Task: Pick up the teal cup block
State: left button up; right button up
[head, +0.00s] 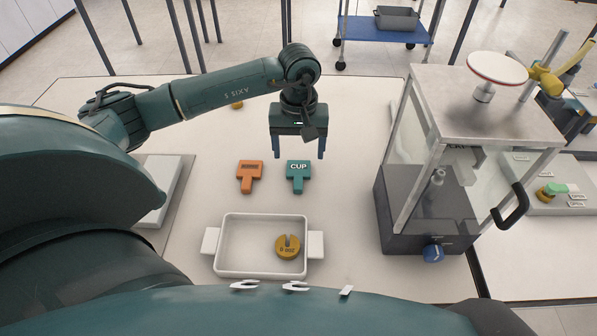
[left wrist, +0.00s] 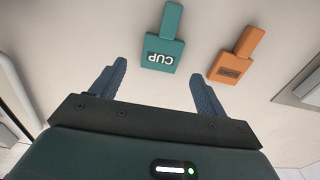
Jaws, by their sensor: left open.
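The teal cup block (head: 298,174) lies flat on the white table, with "CUP" on its wide part and a narrower stem toward the tray. In the left wrist view the teal cup block (left wrist: 164,45) lies ahead of the fingertips, between their lines and apart from them. My left gripper (head: 299,156) is open and empty, pointing down above the table close to the block. Its two fingers show in the left wrist view (left wrist: 158,70). My right gripper is not in view.
An orange block (head: 249,175) of similar shape lies just left of the teal one. A white tray (head: 226,261) holding a brass slotted weight (head: 288,247) stands nearer me. A glass-sided case (head: 440,205) stands to the right.

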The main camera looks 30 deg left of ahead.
aim_at(299, 164)
pick_arm(q)
notch_tip(299, 164, down, 4)
jog(key=shift+w+r, duration=0.1)
jog(key=shift+r, duration=0.15)
jog(key=c, duration=1.1)
